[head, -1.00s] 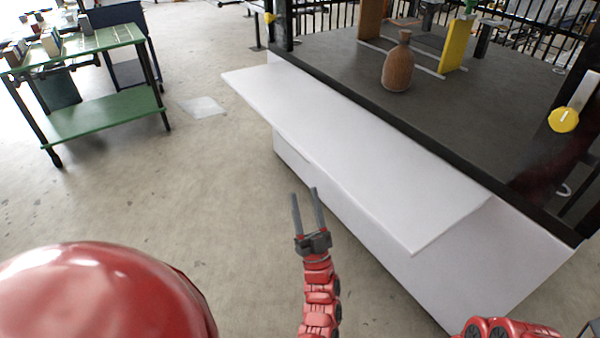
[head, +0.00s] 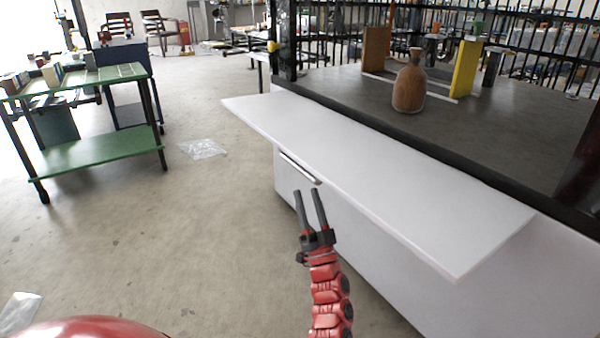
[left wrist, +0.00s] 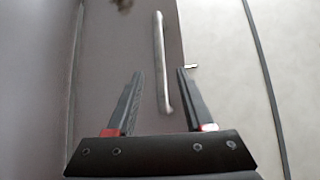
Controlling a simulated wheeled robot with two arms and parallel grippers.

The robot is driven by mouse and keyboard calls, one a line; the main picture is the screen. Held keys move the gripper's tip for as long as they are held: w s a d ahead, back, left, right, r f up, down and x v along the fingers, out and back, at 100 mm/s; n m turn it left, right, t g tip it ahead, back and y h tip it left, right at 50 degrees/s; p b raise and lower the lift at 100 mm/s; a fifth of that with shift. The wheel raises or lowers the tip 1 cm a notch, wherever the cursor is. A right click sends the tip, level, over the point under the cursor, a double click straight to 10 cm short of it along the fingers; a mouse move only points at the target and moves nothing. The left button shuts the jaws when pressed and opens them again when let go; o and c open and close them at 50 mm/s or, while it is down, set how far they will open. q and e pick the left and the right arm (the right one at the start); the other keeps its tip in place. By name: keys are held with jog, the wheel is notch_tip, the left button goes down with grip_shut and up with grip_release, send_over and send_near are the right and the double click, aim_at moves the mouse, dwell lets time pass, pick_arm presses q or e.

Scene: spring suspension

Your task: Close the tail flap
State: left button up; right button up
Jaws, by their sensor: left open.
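The tail flap (head: 365,175) is a long white panel in the head view. It stands out roughly level from the edge of the dark deck, above a white front face (head: 385,262). A slim metal handle (head: 300,168) shows just below the flap's outer edge near its far end. My left gripper (head: 308,192) is open and empty, its fingers pointing toward the handle. In the left wrist view the handle (left wrist: 161,60) runs upright between the open fingers (left wrist: 160,76); I cannot tell whether they touch it. My right gripper is not in view.
A brown bottle (head: 409,85) and a yellow upright block (head: 466,70) stand on the dark deck (head: 490,135). A green cart (head: 95,153) stands at the left. The concrete floor (head: 215,230) between cart and flap is clear apart from a clear sheet (head: 202,149).

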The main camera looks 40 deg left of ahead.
aim_at(300, 169)
pick_arm(q)
jog(key=b+x, duration=0.2)
jog(key=x, duration=0.5)
jog(key=shift+w+a+r, duration=0.15)
jog(key=shift+a+r, duration=0.05)
jog(key=shift+a, duration=0.05)
jog(key=shift+w+a+r, duration=0.15)
jog(key=shift+a+r, duration=0.05)
jog(key=shift+r, duration=0.1)
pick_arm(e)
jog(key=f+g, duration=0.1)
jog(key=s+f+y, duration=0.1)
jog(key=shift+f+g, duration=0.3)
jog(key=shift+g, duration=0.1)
pick_arm(q)
grip_shut()
